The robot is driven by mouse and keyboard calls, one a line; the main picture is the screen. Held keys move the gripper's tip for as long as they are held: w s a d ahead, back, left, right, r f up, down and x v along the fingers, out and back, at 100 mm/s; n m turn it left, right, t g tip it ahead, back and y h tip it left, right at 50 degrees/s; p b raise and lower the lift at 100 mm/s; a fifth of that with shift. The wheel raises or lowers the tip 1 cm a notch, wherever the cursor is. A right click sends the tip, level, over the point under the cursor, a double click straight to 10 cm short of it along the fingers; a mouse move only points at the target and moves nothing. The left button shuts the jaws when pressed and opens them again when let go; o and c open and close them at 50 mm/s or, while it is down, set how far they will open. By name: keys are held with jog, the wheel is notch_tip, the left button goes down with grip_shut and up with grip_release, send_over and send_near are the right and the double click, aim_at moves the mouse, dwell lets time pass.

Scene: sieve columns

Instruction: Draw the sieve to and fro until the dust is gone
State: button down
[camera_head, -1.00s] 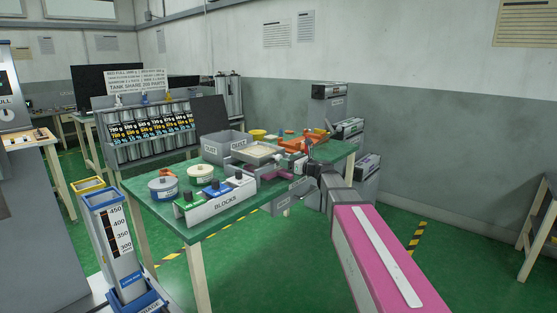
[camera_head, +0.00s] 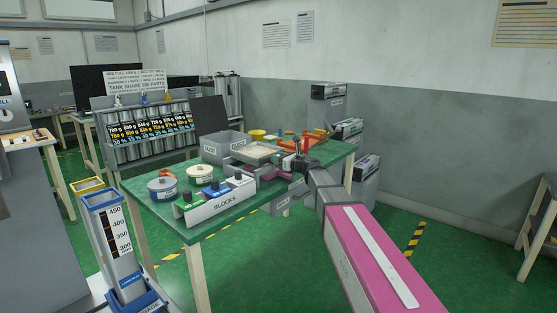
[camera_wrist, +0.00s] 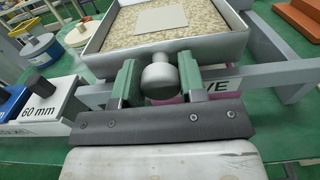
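The sieve (camera_head: 257,149), a pale square tray, sits on its grey frame on the green table. In the wrist view its rim (camera_wrist: 165,50) encloses tan speckled material with a plain pale square patch (camera_wrist: 162,21) in the middle. A round grey knob (camera_wrist: 158,75) sticks out from its near wall. My gripper (camera_wrist: 158,86) has its two green fingers on either side of this knob, apparently pressed against it. In the head view my gripper (camera_head: 296,165) is at the sieve's right end, and the knob is hidden there. Any dust cannot be told apart from the speckled material.
A grey rail (camera_wrist: 250,77) runs under the knob.

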jog(key=w+d, duration=0.4)
jog(key=w, duration=0.1)
jog(key=shift+w+d, duration=0.25)
jog(key=shift+w, duration=0.1)
jog(key=c, duration=0.7)
grip_release()
jog(key=v, duration=1)
jog(key=shift+s+d, duration=0.3)
